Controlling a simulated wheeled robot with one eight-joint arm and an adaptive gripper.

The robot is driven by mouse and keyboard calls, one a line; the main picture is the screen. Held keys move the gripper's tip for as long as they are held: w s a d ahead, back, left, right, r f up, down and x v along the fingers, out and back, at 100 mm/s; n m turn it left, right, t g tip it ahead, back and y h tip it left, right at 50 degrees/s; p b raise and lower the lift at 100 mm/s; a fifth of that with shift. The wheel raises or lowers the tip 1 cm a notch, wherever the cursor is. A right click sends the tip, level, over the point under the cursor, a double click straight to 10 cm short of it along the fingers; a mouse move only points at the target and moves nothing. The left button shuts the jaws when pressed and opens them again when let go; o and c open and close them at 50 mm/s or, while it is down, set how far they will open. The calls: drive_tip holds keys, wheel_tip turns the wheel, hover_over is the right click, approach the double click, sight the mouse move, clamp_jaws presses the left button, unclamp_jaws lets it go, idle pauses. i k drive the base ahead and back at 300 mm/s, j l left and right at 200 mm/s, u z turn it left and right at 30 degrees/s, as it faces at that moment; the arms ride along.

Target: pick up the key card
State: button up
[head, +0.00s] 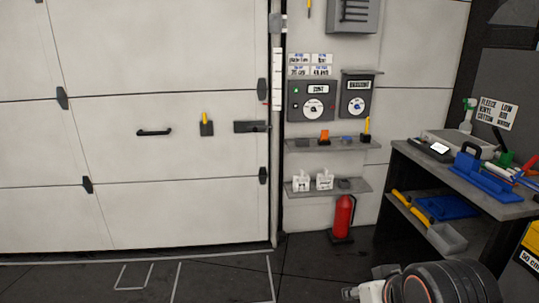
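A small bright white rectangle (440,149) lies on a dark flat device or tray at the back left of the workbench. It may be the key card, but it is too small to be sure. The dark end of my arm (445,284) shows at the bottom right, in front of and below the bench. Pale grey parts at its left, seemingly my gripper (368,286), are low in the picture and well apart from the white rectangle. The fingers cannot be made out, and no held object can be seen.
The floor (215,280) before the garage door is clear.

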sight(325, 133)
drive_tip(key=i+z, duration=0.2)
drive_tip(key=i, duration=0.35)
drive_tip(key=i+j+z, duration=0.2)
drive_tip(key=i, duration=0.35)
drive_tip(key=z, duration=0.25)
drive_tip(key=i+j+z, duration=0.2)
drive_tip(key=i+z, duration=0.2)
drive_tip(key=i+j+z, duration=0.5)
drive_tip(key=i+j, duration=0.75)
drive_tip(key=j, duration=0.1)
